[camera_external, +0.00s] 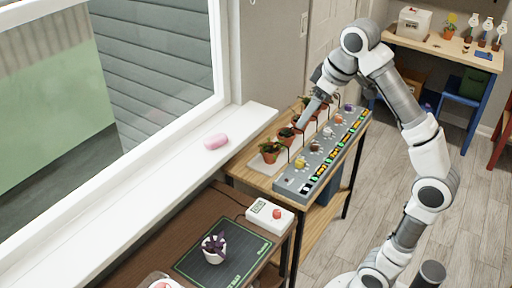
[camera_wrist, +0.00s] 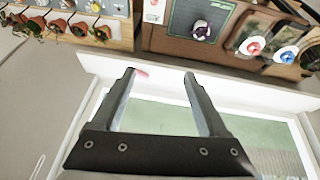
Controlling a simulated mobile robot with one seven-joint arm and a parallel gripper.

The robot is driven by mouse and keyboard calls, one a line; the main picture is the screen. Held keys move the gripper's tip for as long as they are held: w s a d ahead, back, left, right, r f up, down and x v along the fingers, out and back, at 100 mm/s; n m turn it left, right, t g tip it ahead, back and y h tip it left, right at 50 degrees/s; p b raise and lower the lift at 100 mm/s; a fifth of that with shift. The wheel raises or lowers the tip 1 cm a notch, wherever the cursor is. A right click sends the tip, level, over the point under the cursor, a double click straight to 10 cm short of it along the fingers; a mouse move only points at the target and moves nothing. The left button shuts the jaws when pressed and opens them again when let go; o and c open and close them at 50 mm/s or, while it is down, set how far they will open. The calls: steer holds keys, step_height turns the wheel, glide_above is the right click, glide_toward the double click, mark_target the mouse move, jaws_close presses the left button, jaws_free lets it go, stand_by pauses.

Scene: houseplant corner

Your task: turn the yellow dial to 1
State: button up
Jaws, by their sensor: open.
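The yellow dial (camera_external: 299,163) sits near the front end of a long grey control panel (camera_external: 283,187) in the external view. Other coloured knobs run behind it along the panel, with small lit displays beside them. The dial's setting is too small to read. My gripper (camera_external: 303,122) is above the potted plants, left of the panel and apart from the dial. In the wrist view, my gripper (camera_wrist: 160,74) is open, with nothing between its fingers.
Several terracotta pots (camera_external: 269,156) stand in a row left of the panel. A pink object (camera_external: 216,141) lies on the white windowsill (camera_external: 140,206). A lower brown desk holds a white box with a red button (camera_external: 277,214) and a potted plant (camera_external: 214,256) on a dark mat.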

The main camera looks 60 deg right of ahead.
steer(key=w+d+r+n+g+p, duration=0.1)
steer(key=w+d+r+p, duration=0.2)
steer(key=w+d+p, duration=0.35)
steer(key=n+g+p, duration=0.4)
steer(key=n+p, duration=0.1)
steer(key=p, duration=1.6)
glide_above(300, 161)
step_height(300, 161, down, 30)
steer(key=shift+y, duration=0.3)
step_height(300, 161, down, 18)
steer(key=shift+c, duration=0.2)
jaws_close()
